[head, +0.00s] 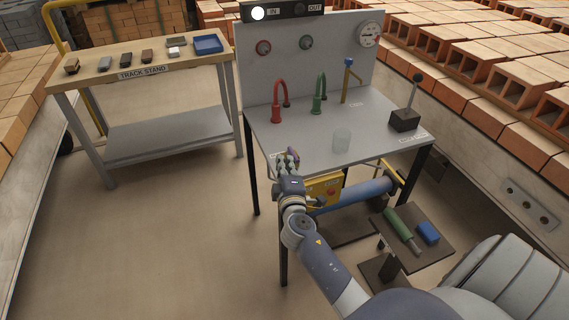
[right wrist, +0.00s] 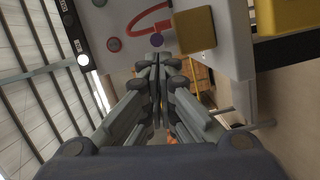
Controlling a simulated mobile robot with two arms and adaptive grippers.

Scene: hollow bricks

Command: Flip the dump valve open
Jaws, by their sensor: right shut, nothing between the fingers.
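My right gripper (head: 287,163) is at the front left corner of the grey bench (head: 381,142). Its fingers (right wrist: 157,72) are pressed together and empty in the right wrist view. Below the bench top are a yellow box (head: 323,189) with a red button and a blue pipe (head: 365,194). A black lever (head: 413,92) stands upright on a dark box. I cannot tell which part is the dump valve. My left gripper is not in view.
A low shelf (head: 431,258) holds a green tool and a blue block. Floor at left is clear.

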